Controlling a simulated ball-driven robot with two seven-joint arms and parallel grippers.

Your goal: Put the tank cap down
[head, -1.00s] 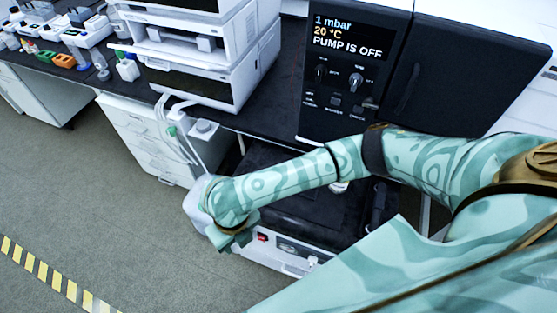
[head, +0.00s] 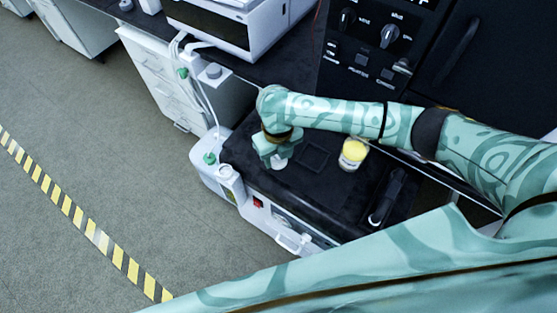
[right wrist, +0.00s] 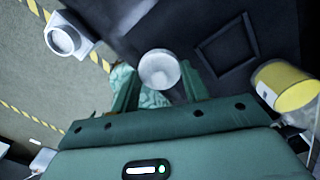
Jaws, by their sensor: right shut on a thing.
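My right gripper (head: 278,158) is shut on the tank cap (right wrist: 160,69), a round white cap. The cap also shows as a small white piece below the fingers in the head view (head: 278,163). The gripper holds it over the left part of the black top (head: 310,185) of a low white unit. I cannot tell whether the cap touches that top. A white tank (head: 230,185) with an uncapped round neck stands to the left of the gripper; its neck also shows in the right wrist view (right wrist: 62,40). My left gripper is out of view.
A jar with yellow contents or label (head: 354,152) stands on the black top, right of a square recess (head: 313,156). A black handle-like part (head: 388,195) lies farther right. Another white tank with a grey cap (head: 213,71) stands behind. Bare black surface lies around the gripper.

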